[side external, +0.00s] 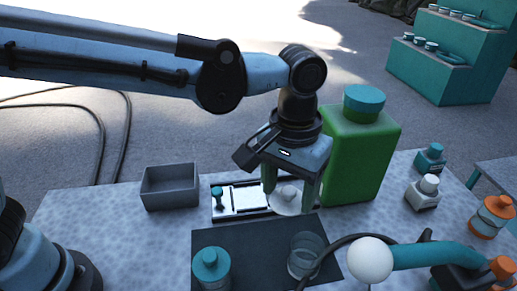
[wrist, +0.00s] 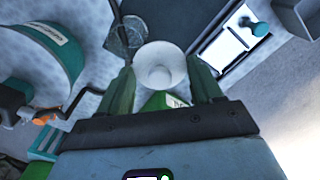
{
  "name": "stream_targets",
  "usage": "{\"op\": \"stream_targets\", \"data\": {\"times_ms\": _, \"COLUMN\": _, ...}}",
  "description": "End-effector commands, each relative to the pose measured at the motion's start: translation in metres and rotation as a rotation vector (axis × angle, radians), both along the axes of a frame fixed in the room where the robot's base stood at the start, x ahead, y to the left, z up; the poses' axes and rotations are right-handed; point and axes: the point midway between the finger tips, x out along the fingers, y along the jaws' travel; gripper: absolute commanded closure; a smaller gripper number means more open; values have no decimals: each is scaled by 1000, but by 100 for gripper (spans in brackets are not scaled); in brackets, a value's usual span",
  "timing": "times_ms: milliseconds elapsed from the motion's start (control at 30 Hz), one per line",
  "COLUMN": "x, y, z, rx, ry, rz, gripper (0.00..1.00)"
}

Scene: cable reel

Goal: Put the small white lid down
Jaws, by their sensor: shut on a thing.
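The small white lid (side external: 287,199) is a round white disc with a knob on top. My gripper (side external: 291,192) is shut on it, with one green finger on each side of the knob. In the wrist view the lid (wrist: 160,67) sits between the two green fingertips (wrist: 160,85). In the side view it is held in front of the green canister and at the right end of the white plate; I cannot tell whether it touches anything below. A clear glass jar (side external: 305,255) stands on the dark mat (side external: 250,243), and its rim (wrist: 132,32) shows beyond the lid in the wrist view.
A large green canister (side external: 360,155) with a teal cap stands close behind my gripper. A grey open box (side external: 169,187) is at the left. A teal-capped jar (side external: 211,268) stands on the mat. A dark cable and teal tool with a white ball (side external: 370,259) lie at the front right.

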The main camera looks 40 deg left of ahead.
Motion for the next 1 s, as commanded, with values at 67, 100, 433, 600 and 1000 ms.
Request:
{"op": "stream_targets", "data": {"times_ms": 67, "x": 1, "y": 23, "z": -13, "rx": 0, "ry": 0, "rz": 137, "gripper": 63}}
{"op": "stream_targets", "data": {"times_ms": 100, "x": 1, "y": 32, "z": -19, "rx": 0, "ry": -1, "rz": 196, "gripper": 63}}
{"op": "stream_targets", "data": {"times_ms": 433, "x": -2, "y": 60, "z": -57, "rx": -1, "ry": -1, "rz": 393, "gripper": 63}}
{"op": "stream_targets", "data": {"times_ms": 600, "x": -1, "y": 59, "z": -83, "rx": -1, "ry": -1, "rz": 391, "gripper": 63}}
{"op": "stream_targets", "data": {"times_ms": 1000, "x": -1, "y": 59, "z": -124, "rx": -1, "ry": -1, "rz": 389, "gripper": 63}}
